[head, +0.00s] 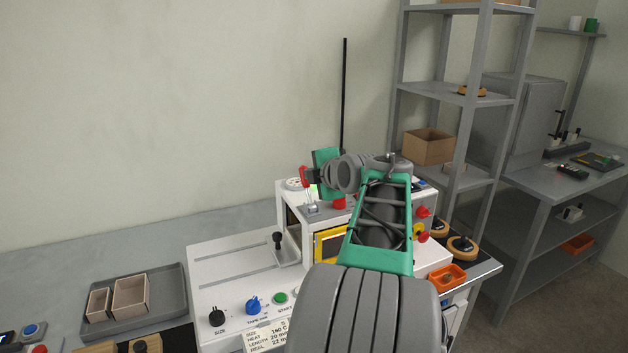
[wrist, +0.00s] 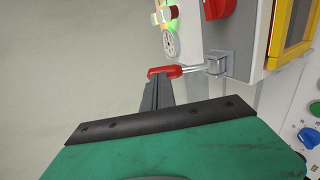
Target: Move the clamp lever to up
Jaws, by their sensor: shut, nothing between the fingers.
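The clamp lever has a red handle (head: 304,176) on a thin metal shaft, hinged in a grey bracket (head: 312,208) on top of the white machine. It stands nearly upright, leaning slightly left in the head view. In the wrist view the red handle (wrist: 166,71) points left, away from the bracket (wrist: 217,62). My gripper (wrist: 161,80) is shut and empty, its fingertips right at the handle; I cannot tell whether they touch it. In the head view the gripper's green body (head: 326,160) is beside the handle, and its fingertips are hard to make out.
A round dial (wrist: 170,43) and a red part (wrist: 218,8) sit close to the lever. A yellow-framed window (head: 331,243) is on the machine front, partly behind my arm. A thin black pole (head: 344,95) rises behind. A grey tray (head: 165,325) lies left; the wall side is clear.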

